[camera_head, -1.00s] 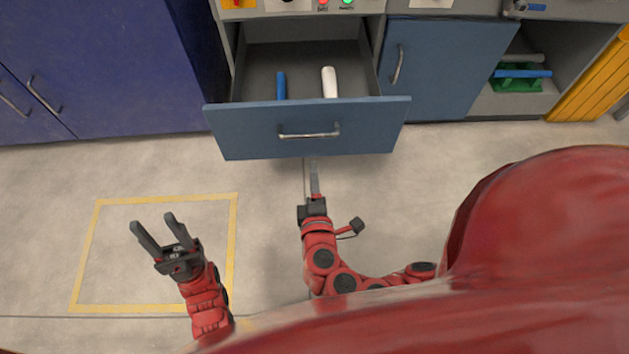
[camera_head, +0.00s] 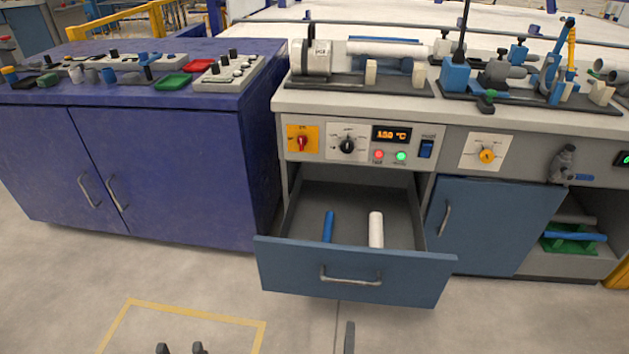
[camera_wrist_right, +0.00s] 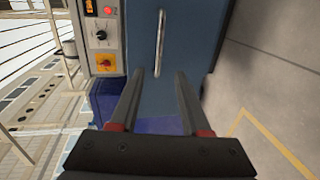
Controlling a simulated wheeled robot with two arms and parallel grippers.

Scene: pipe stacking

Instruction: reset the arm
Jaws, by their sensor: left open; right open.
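My left gripper (camera_head: 180,349) shows only its fingertips at the bottom edge of the head view, apart and empty, over the floor. My right gripper shows as a single finger (camera_head: 349,338) at the bottom edge, below the open drawer (camera_head: 355,277). In the right wrist view its two fingers (camera_wrist_right: 160,92) are spread with nothing between them. They point at the blue drawer front with its handle (camera_wrist_right: 160,42), apart from it as far as I can tell. A blue pipe (camera_head: 328,227) and a white pipe (camera_head: 376,229) lie in the drawer.
The workbench (camera_head: 460,112) holds pipe fixtures and control panels. A blue cabinet (camera_head: 150,170) stands at the left with small trays on top. An open shelf at the right holds a green rack (camera_head: 572,245). Floor in front is clear, with a yellow outline (camera_head: 190,311).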

